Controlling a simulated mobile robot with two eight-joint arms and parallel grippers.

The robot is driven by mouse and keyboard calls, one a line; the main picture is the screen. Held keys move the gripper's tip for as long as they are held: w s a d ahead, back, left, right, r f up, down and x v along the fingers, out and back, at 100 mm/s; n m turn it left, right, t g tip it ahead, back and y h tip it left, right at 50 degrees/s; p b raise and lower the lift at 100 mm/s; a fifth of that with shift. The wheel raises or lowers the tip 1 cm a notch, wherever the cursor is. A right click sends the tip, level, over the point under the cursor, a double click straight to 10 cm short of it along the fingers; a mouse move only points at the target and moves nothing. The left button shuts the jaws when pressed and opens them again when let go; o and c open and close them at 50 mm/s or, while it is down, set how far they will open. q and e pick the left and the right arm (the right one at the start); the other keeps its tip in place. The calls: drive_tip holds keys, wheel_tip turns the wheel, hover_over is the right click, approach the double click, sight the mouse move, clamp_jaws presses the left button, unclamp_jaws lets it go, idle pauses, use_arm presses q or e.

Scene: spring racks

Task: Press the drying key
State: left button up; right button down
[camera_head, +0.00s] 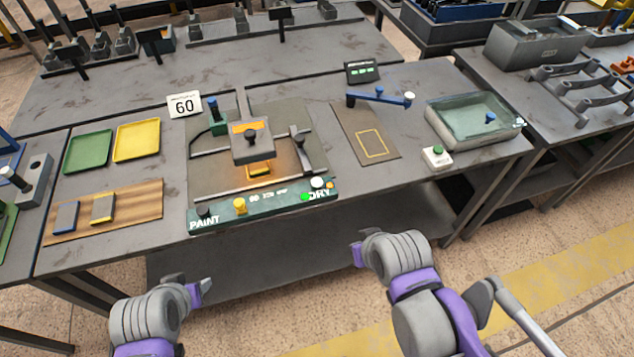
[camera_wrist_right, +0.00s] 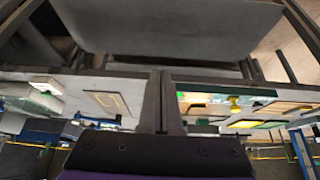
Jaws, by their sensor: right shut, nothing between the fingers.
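A dark green control panel (camera_head: 262,207) runs along the front edge of the middle table, marked PAINT at its left end and DRY at its right. By the word DRY are a white round key (camera_head: 317,183), a bright green lamp (camera_head: 305,197) and a small orange spot. A yellow knob (camera_head: 239,206) stands mid-left on the panel; it also shows in the right wrist view (camera_wrist_right: 235,101). My right gripper (camera_head: 359,245) is shut and empty, in front of the table, right of and below the DRY end. My left gripper (camera_head: 204,288) is lower left, clear of the panel; its jaw opening is unclear.
Behind the panel is a press-like station with a glowing orange plate (camera_head: 259,170). A white box with green button (camera_head: 437,156) and water basin (camera_head: 475,120) stand right.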

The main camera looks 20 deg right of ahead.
idle(0.8)
use_arm(q)
wheel_tip(320, 180, down, 6)
drive_tip(key=s+b, duration=0.2)
drive_tip(key=b, duration=0.2)
drive_tip(key=shift+r, duration=0.2)
use_arm(e)
wheel_tip(320, 180, up, 5)
drive_tip(key=m+t+y, duration=0.1)
drive_tip(key=y, duration=0.5)
hover_over(320, 184)
use_arm(q)
drive_tip(key=shift+s, duration=0.1)
use_arm(e)
drive_tip(key=shift+f, duration=0.2)
wheel_tip(320, 184, down, 8)
drive_tip(key=b, duration=0.5)
drive_tip(key=shift+s+r, duration=0.1)
drive_tip(key=shift+r, duration=0.15)
use_arm(q)
wheel_tip(320, 184, down, 7)
drive_tip(key=s, duration=0.1)
drive_tip(key=shift+s+g+b, duration=0.25)
drive_tip(key=shift+g+b, duration=0.15)
drive_tip(key=shift+b, duration=0.05)
use_arm(e)
drive_tip(key=shift+f, duration=0.55)
drive_tip(key=shift+f, duration=0.1)
